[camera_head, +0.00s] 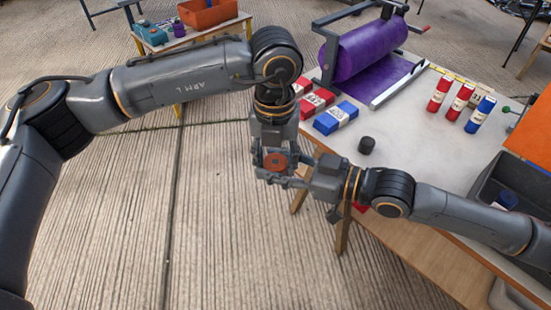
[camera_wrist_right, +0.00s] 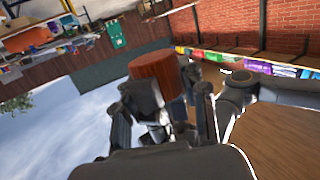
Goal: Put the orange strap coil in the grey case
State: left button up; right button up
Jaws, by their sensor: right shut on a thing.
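The orange strap coil (camera_head: 274,161) is a short round roll, held in the air off the table's near left edge. It also shows in the right wrist view (camera_wrist_right: 153,66). My right gripper (camera_head: 284,178) reaches it from the right and is shut on it. My left gripper (camera_head: 273,158) comes down from above, its fingers close around the coil; whether they grip it is unclear. The grey case (camera_head: 487,187) is open at the table's right end, partly cut off by the frame and partly behind my right arm, with a dark blue item (camera_head: 507,198) inside.
On the table (camera_head: 420,150) are a purple roll on a stand (camera_head: 365,52), red and blue boxes (camera_head: 337,117), upright red and blue packs (camera_head: 461,102) and a small black cylinder (camera_head: 366,145). An orange panel (camera_head: 535,135) stands beside the case. The table's middle is clear.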

pick_arm(q)
jog(key=c, duration=0.3)
jog(key=shift+c, duration=0.9)
pick_arm(e)
jog(key=o, duration=1.3)
jog(key=shift+c, duration=0.2)
jog(key=shift+d, duration=0.15)
